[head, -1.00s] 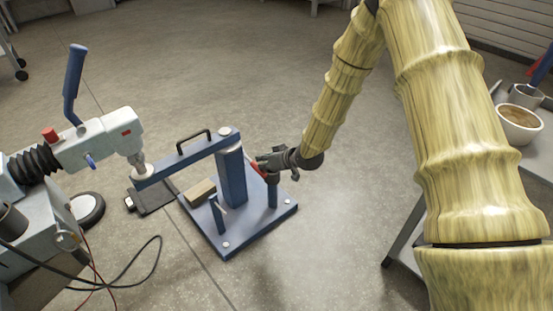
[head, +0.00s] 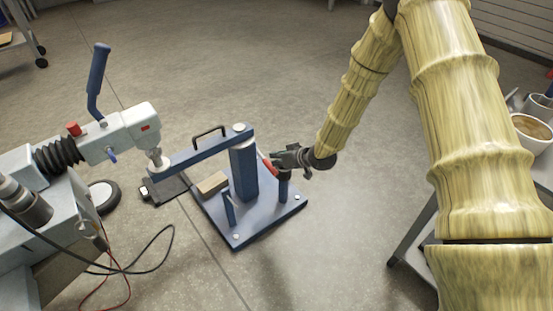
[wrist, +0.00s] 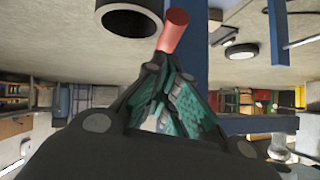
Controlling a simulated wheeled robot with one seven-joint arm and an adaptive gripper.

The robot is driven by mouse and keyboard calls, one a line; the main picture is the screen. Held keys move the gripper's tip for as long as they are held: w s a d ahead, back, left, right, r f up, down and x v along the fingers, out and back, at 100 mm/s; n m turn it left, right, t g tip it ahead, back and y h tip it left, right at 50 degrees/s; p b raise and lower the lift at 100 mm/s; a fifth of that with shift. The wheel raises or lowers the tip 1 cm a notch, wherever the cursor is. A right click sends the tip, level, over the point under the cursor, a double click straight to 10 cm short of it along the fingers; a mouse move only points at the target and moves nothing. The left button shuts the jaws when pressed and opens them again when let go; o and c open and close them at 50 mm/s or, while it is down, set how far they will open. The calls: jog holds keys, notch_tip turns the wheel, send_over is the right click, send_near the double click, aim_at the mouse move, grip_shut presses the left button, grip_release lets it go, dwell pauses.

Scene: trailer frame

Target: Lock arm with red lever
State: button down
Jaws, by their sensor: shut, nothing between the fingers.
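The blue swing arm (head: 200,154), with a black handle on top, lies level from its blue post (head: 243,175) to below the white machine's head at left. The red lever (head: 266,162) shows as a small red piece just right of the post. In the wrist view the red lever (wrist: 173,30) is a short rod just beyond my fingertips. My gripper (head: 277,161) is beside the lever on its right. In the wrist view my gripper (wrist: 170,67) has its fingertips together with nothing between them. Whether the fingers touch the lever cannot be told.
The blue base plate (head: 255,233) stands on the concrete floor with a short blue post (head: 284,187) and a tan block (head: 212,183). A white machine (head: 120,130) with loose cables stands at left. A cart with mugs (head: 531,130) is at right. The floor in front is open.

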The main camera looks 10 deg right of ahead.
jog(key=shift+s+d+r+p, duration=0.1)
jog(key=shift+d+r+p, duration=0.05)
jog(key=shift+r+p, duration=0.35)
jog(key=shift+d+r+p, duration=0.1)
jog(key=shift+r+p, duration=0.2)
jog(key=shift+r, duration=0.3)
jog(key=p+v, duration=0.4)
jog(key=v, duration=0.6)
jog(key=shift+s+d+f+p, duration=0.2)
jog(key=shift+s+p, duration=0.15)
jog(key=s+a+f+m+g+h, duration=0.2)
jog(key=s+f, duration=0.7)
jog(key=s, duration=0.2)
jog(key=s+f+m+g+h, duration=0.1)
jog(key=s+f+g, duration=0.1)
jog(key=s, duration=0.8)
jog(key=s+d+f+g+h, duration=0.1)
jog(key=s+f, duration=0.3)
jog(key=s, duration=0.6)
jog(key=s+f+m+g+h, duration=0.1)
jog(key=s+f+g+h, duration=0.1)
jog(key=s, duration=0.8)
jog(key=shift+s+d+f+m+g, duration=0.35)
jog(key=shift+f+g, duration=0.3)
jog(key=shift+g, duration=0.25)
